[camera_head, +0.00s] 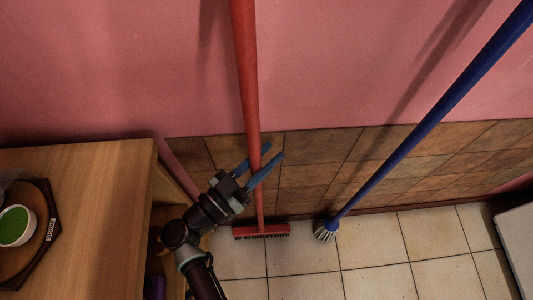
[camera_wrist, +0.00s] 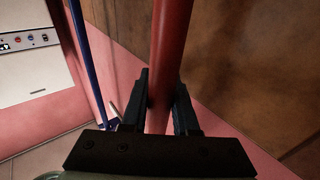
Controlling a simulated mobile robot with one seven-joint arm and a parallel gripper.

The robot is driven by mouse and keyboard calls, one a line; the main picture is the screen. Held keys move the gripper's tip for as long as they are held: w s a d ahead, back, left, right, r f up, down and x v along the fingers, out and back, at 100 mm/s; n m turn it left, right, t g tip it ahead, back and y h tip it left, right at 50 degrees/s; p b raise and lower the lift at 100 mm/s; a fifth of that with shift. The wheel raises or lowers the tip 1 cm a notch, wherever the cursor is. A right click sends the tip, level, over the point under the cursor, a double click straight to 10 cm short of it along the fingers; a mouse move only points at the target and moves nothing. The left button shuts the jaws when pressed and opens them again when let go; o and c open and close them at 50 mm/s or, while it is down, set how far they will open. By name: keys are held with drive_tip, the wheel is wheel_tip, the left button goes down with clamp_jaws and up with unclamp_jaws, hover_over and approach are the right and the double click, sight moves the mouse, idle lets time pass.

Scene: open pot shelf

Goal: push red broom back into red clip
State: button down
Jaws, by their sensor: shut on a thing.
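The red broom stands nearly upright in front of the wall, with its handle (camera_head: 247,75) running out of the top of the head view and its brush head (camera_head: 262,231) low on the tiled floor. My gripper (camera_head: 270,156) reaches it from the lower left, with one blue finger on each side of the handle. In the wrist view the red handle (camera_wrist: 172,45) passes between the two dark fingers (camera_wrist: 165,105), which are shut on it. I see no red clip in either view.
A blue broom (camera_head: 430,125) leans to the right of the red one, its brush on the floor. A wooden cabinet (camera_head: 75,215) stands at the left, carrying a tray with a green-filled bowl (camera_head: 15,226). A white panelled unit (camera_wrist: 38,50) shows in the wrist view. Floor between the brooms is clear.

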drive_tip(key=shift+f+b, duration=0.35)
drive_tip(key=shift+f, duration=0.15)
drive_tip(key=c, duration=0.6)
unclamp_jaws()
drive_tip(key=shift+f, duration=0.1)
drive_tip(key=v, duration=1.3)
drive_tip(key=shift+b, duration=0.4)
drive_tip(key=o, duration=0.6)
